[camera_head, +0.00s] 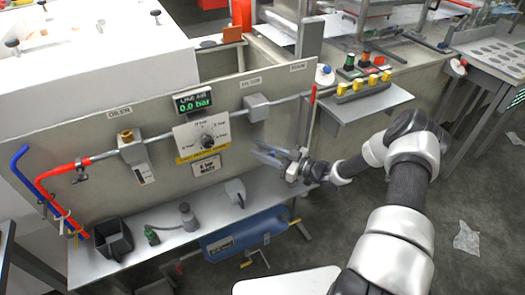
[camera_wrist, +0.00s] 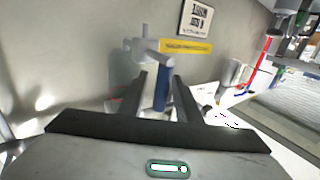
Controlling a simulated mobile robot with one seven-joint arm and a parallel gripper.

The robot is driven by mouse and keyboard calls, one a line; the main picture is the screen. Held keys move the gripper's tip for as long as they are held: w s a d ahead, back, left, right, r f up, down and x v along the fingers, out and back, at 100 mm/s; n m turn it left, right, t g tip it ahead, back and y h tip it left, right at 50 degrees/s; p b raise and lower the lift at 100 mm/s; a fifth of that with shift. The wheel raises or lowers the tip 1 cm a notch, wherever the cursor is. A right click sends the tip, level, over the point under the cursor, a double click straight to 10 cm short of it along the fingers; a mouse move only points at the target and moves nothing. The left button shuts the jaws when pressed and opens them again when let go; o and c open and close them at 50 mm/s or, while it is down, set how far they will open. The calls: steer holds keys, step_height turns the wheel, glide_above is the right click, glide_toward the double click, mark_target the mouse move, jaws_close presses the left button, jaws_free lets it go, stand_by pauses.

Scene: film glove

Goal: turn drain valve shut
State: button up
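In the wrist view, a small grey valve-like fitting (camera_wrist: 148,46) stands out from the grey panel with a blue lever (camera_wrist: 161,88); I take it for the drain valve, though no label confirms it. My gripper (camera_wrist: 169,82) is open, its two dark fingers on either side of the blue lever, with a narrow gap showing on each side. In the head view my gripper (camera_head: 268,154) is in front of the panel's right part, above the shelf. The fitting is largely hidden there by the fingers, and its lever's angle is unclear.
The grey panel (camera_head: 75,125) carries a pipe, a dial (camera_head: 207,140), a 0.0 bar display (camera_head: 193,102) and a red handle (camera_head: 312,94) at right. The shelf (camera_head: 90,268) below holds a black bin (camera_head: 113,238) and small parts. A blue tank (camera_head: 245,237) lies underneath.

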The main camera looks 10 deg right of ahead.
jaws_close()
steer(key=shift+a, duration=0.1)
